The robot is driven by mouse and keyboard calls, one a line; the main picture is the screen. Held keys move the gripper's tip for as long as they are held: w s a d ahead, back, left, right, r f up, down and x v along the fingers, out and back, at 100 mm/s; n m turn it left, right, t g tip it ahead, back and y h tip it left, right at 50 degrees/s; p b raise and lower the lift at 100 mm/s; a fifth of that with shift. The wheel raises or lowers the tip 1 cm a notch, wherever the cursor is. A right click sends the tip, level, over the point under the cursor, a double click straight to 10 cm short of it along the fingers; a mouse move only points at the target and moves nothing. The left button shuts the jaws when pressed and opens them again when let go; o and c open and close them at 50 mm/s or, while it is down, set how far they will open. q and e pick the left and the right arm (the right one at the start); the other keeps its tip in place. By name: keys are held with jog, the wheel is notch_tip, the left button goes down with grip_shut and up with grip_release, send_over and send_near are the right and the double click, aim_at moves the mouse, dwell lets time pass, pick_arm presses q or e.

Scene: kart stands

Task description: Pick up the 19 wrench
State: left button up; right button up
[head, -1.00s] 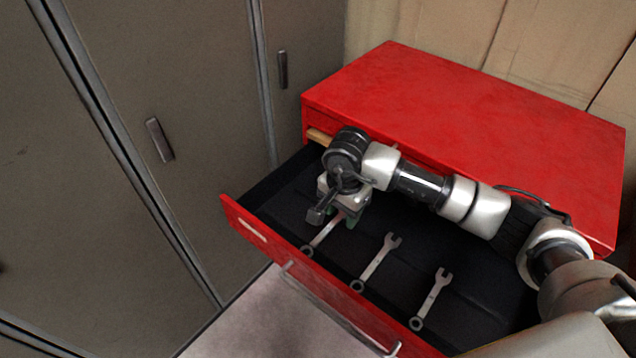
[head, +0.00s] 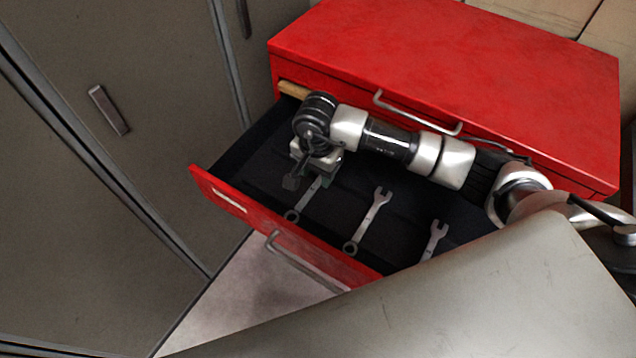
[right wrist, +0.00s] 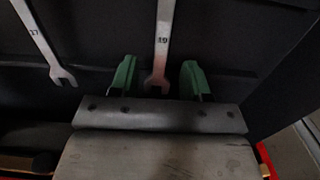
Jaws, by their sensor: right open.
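The 19 wrench (head: 304,201) lies in the open drawer of the red cabinet, the leftmost of three wrenches in the head view. In the right wrist view the 19 wrench (right wrist: 163,38) bears a "19" mark, and its open-jaw end lies between my green fingers. My right gripper (right wrist: 158,72) is open around that end, with a gap on each side. In the head view my right gripper (head: 318,177) covers the upper end of this wrench. My left gripper is not in view.
The 17 wrench (right wrist: 45,38) lies to the left in the right wrist view. In the head view the middle wrench (head: 368,220) and right wrench (head: 435,240) lie in the drawer (head: 237,205). The red cabinet top (head: 450,50) is bare. Grey lockers (head: 120,180) stand at the left.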

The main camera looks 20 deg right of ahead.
aim_at(317, 183)
notch_tip(317, 183, down, 3)
jog(key=shift+b, duration=0.4)
jog(key=shift+w, duration=0.25)
jog(key=shift+s, duration=0.25)
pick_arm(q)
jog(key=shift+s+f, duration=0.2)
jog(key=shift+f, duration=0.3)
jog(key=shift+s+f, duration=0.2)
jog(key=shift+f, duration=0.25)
pick_arm(e)
jog(key=shift+w+f, duration=0.1)
pick_arm(q)
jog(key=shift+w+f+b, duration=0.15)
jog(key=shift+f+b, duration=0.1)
jog(key=shift+b, duration=0.15)
pick_arm(e)
jog(key=shift+f, duration=0.1)
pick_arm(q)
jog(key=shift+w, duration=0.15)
pick_arm(e)
grip_shut()
